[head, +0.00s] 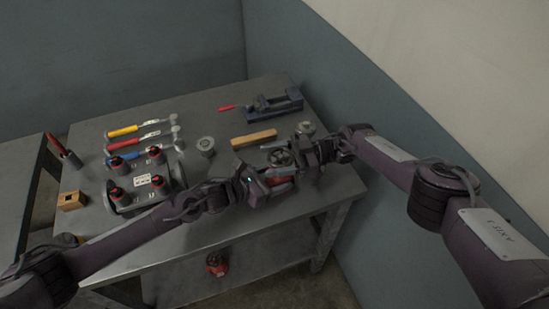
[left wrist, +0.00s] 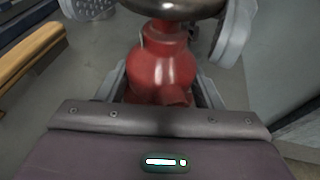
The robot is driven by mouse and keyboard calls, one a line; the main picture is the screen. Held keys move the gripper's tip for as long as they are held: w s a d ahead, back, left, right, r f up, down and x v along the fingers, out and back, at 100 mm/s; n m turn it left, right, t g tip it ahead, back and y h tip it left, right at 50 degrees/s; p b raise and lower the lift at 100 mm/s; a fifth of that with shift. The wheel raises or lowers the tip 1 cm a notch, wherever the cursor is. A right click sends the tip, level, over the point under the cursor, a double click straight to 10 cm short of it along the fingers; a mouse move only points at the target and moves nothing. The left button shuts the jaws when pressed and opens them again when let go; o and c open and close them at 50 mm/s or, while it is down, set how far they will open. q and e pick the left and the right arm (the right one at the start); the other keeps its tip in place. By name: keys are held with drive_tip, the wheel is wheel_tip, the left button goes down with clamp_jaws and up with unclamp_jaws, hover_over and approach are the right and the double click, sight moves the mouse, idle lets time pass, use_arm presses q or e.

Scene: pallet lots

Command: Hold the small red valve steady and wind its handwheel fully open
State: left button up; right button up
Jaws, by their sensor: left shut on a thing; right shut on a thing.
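The small red valve (head: 284,171) is near the right front part of the grey bench, partly hidden by my grippers. In the left wrist view its red body (left wrist: 162,68) stands upright between the fingers of my left gripper (left wrist: 161,88), which is shut on it. The left gripper (head: 279,181) comes in from the left in the head view. The dark handwheel (left wrist: 172,6) sits on top of the valve, cut off by the frame edge. My right gripper (head: 290,153) is shut on the handwheel from the right; its grey fingers show on both sides of the wheel.
A red object (head: 216,265) lies below the bench top. A wall closes the right side.

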sight(276, 158)
drive_tip(key=shift+f+n+g+h, duration=0.1)
drive_tip(key=shift+n+g+h, duration=0.2)
drive_tip(key=shift+n+g, duration=0.5)
idle(0.4)
drive_tip(key=o, duration=1)
drive_tip(key=shift+c, duration=0.2)
drive_tip(key=shift+s+d, duration=0.1)
drive_tip(key=shift+r, duration=0.2)
wheel_tip(276, 158, up, 10)
drive_tip(key=shift+f, duration=0.15)
